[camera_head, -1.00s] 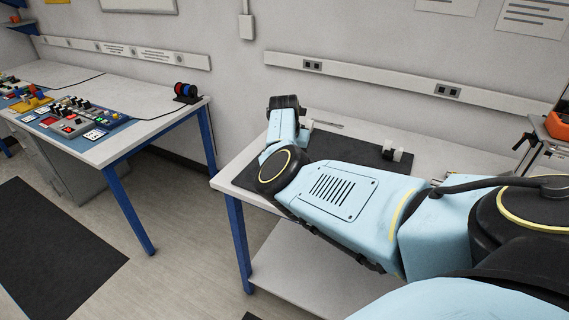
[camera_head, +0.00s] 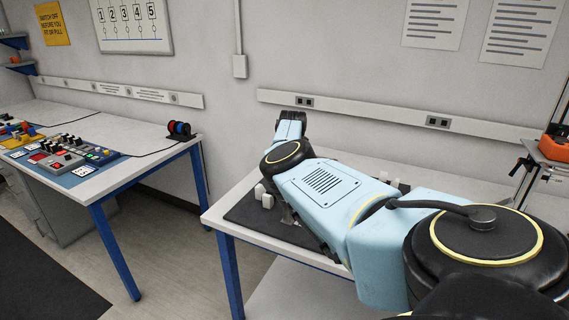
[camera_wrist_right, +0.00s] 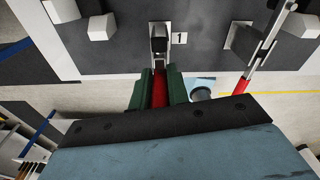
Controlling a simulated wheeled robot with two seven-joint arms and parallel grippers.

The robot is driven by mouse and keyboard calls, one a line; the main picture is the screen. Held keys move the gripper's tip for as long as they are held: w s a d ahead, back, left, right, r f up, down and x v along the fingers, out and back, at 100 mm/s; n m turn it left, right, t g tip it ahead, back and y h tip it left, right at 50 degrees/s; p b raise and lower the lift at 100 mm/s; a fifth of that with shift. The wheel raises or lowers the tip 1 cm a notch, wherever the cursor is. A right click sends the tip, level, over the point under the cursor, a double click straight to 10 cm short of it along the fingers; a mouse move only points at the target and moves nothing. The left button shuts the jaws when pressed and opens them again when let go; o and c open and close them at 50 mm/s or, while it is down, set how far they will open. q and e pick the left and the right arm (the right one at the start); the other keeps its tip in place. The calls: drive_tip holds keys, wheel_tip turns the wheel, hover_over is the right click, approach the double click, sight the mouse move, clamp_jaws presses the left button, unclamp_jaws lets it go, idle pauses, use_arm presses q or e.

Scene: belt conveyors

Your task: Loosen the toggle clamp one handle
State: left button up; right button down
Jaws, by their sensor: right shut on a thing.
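In the right wrist view, toggle clamp one (camera_wrist_right: 158,42) stands on the dark mat beside a small plate marked 1 (camera_wrist_right: 179,38). Its red handle (camera_wrist_right: 159,92) lies between the green fingers of my right gripper (camera_wrist_right: 160,78), which is shut on it. The handle points away from the mat, over the table edge. A second clamp (camera_wrist_right: 268,40) with a red handle (camera_wrist_right: 241,86) stands to the right, apart from my fingers. In the head view my right arm hides the clamps and the gripper. My left gripper is in neither view.
The dark mat (camera_head: 246,212) lies on a white table with blue legs. White blocks (camera_wrist_right: 101,26) stand on the mat to the left of the clamp. A separate bench (camera_head: 110,178) with a control panel stands at left, with open floor between.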

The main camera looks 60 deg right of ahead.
drive_tip(key=shift+f, duration=0.1)
drive_tip(key=c, duration=1.3)
unclamp_jaws()
drive_tip(key=shift+c, duration=0.2)
drive_tip(key=shift+d+r, duration=0.1)
drive_tip(key=shift+r, duration=0.2)
wheel_tip(320, 180, up, 13)
drive_tip(key=d, duration=0.1)
drive_tip(key=shift+b, duration=0.45)
drive_tip(key=shift+f, duration=0.1)
